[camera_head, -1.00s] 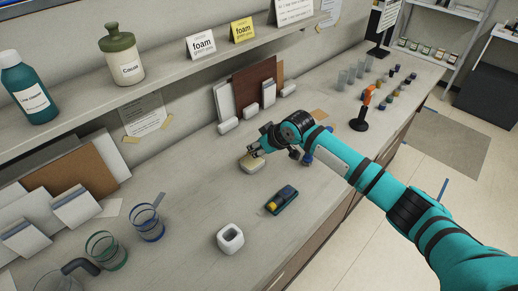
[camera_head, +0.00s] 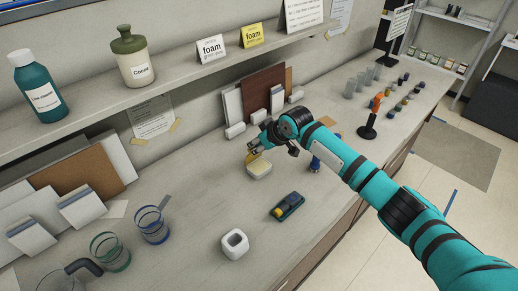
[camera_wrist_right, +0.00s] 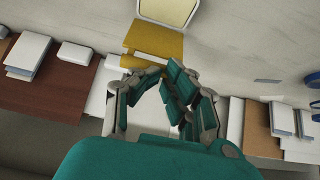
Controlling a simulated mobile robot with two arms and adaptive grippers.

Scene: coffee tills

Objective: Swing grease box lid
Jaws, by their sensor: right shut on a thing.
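The grease box (camera_head: 260,172) is a small cream box on the counter. Its yellow lid (camera_head: 252,158) stands tilted up at the box's far side, just under my right gripper (camera_head: 254,148). In the right wrist view the lid (camera_wrist_right: 158,42) lies between the fingertips (camera_wrist_right: 166,72) and the pale open box (camera_wrist_right: 168,10). My right gripper is shut on the lid's edge; the exact contact is partly hidden by the fingers.
A dark tray (camera_head: 287,207) with small items and a white cube-shaped holder (camera_head: 234,244) stand nearer on the counter. Boards (camera_head: 250,95) lean on the wall behind the gripper. Glass jars (camera_head: 152,226) stand at left.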

